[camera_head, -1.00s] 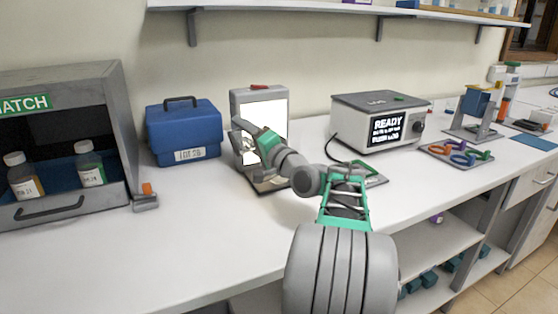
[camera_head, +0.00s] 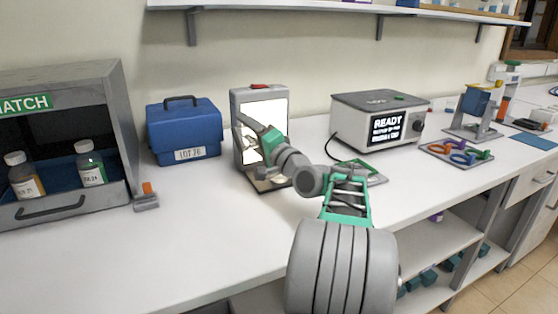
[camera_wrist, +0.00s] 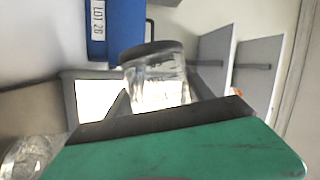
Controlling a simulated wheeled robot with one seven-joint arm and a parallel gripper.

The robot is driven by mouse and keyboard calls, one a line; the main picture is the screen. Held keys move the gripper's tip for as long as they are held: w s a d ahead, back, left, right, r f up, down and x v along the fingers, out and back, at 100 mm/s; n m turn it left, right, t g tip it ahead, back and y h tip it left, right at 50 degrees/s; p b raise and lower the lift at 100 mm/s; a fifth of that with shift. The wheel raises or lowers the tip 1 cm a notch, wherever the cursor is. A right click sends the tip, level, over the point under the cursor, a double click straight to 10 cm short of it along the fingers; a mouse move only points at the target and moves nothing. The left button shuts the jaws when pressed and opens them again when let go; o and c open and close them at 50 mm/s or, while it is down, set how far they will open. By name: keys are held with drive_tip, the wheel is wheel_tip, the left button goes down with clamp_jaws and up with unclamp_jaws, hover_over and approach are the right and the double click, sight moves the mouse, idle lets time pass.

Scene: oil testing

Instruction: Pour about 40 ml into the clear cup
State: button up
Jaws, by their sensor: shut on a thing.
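My gripper (camera_wrist: 162,108) is shut on a clear container (camera_wrist: 158,85) with a dark band at one end, seen in the wrist view. In the head view my arm's end, with its green part, is in front of the lit white panel (camera_head: 277,108), and hides what it holds. A clear, glassy round thing (camera_wrist: 28,157) shows at the lower left of the wrist view, only partly in frame. I cannot tell surely whether it is the clear cup. The liquid level in either one cannot be read.
A blue case (camera_head: 184,132) stands left of the panel. Further left is an open cabinet (camera_head: 125,130) with two capped bottles. A grey device with a READY screen (camera_head: 386,127) stands right. The front left of the counter (camera_head: 190,240) is clear.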

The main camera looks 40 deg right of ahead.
sight(241, 141)
drive_tip(key=shift+s+d+r+m, duration=0.1)
drive_tip(key=shift+d+r+m, duration=0.15)
drive_tip(key=shift+m, duration=0.25)
drive_tip(key=a+f+n+b, duration=0.1)
drive_tip(key=n, duration=0.1)
drive_tip(key=w+a+f+n+g+b, duration=0.1)
drive_tip(key=f+n+b, duration=0.1)
drive_tip(key=shift+a+n+g+y, duration=0.3)
drive_tip(key=shift+d+r+p, duration=0.1)
drive_tip(key=shift+p, duration=0.2)
drive_tip(key=shift+d+f+n, duration=0.1)
drive_tip(key=shift+f+n, duration=0.15)
drive_tip(key=shift+n, duration=0.05)
drive_tip(key=a+f+n+g+b, duration=0.1)
drive_tip(key=f+n+b, duration=0.1)
drive_tip(key=w+a+f+n+g+h+b, duration=0.1)
drive_tip(key=f+n+b, duration=0.1)
drive_tip(key=a+f+n+g+b, duration=0.1)
drive_tip(key=f+n+g+b, duration=0.1)
drive_tip(key=shift+w+a+h+b, duration=0.15)
drive_tip(key=shift+w+h+b, duration=0.15)
drive_tip(key=shift+w+b, duration=0.1)
drive_tip(key=shift+w+a+f+n+g+h+b, duration=0.2)
drive_tip(key=shift+a+n+g+h+b, duration=0.25)
drive_tip(key=shift+n, duration=0.45)
drive_tip(key=shift+g, duration=0.25)
idle(0.4)
